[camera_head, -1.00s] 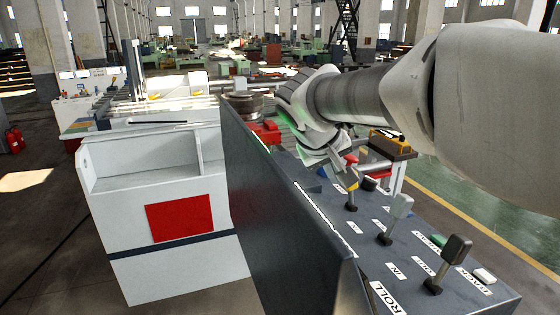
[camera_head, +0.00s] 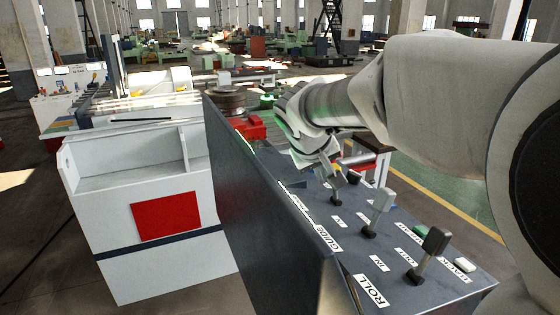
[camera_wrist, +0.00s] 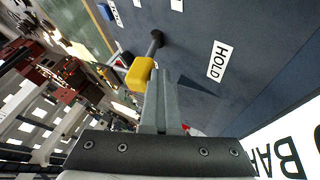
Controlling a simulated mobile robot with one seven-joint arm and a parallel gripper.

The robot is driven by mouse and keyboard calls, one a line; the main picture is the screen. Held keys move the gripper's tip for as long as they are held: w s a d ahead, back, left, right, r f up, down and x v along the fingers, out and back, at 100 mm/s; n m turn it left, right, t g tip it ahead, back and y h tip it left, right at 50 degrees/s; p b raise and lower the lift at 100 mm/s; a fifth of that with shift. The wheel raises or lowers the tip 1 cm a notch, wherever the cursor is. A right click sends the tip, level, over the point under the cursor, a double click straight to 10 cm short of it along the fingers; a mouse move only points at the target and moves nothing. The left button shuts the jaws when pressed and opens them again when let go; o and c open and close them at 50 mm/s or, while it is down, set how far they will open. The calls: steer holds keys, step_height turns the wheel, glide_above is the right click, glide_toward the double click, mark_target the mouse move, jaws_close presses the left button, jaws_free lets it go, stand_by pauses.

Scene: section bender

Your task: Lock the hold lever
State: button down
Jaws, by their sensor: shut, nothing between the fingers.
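The hold lever has a yellow knob (camera_wrist: 140,73) on a dark shaft that leans out from the grey panel. In the wrist view it stands near a white HOLD label (camera_wrist: 219,61). My gripper (camera_wrist: 160,78) has its fingers together, with nothing between them. The fingertips are just right of the yellow knob and overlap its edge; I cannot tell whether they touch.
A white cabinet (camera_head: 115,247) stands further left.

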mark_target(337, 167)
steer(key=shift+d+r+y+p, duration=0.25)
steer(key=shift+y+p, duration=0.05)
steer(key=shift+p, duration=0.15)
steer(key=d+p, duration=0.1)
steer(key=p, duration=0.1)
steer(key=r+y+p, duration=0.1)
steer(key=p, duration=0.1)
steer(key=shift+w+d+r+m+g+y, duration=0.1)
steer(key=shift+w+d+m+g+y, duration=0.2)
steer(key=shift+d+g, duration=0.1)
steer(key=shift+w+d+y+p, duration=0.2)
steer(key=shift+d+y+p, duration=0.3)
steer(key=shift+p, duration=0.4)
steer(key=w+d+f+m+g+y, duration=0.1)
steer(key=w+d+g+y, duration=0.1)
steer(key=d+y, duration=0.3)
steer(key=shift+d+f+m+y, duration=0.25)
steer(key=shift+d+m+y, duration=0.05)
steer(key=shift+d, duration=0.3)
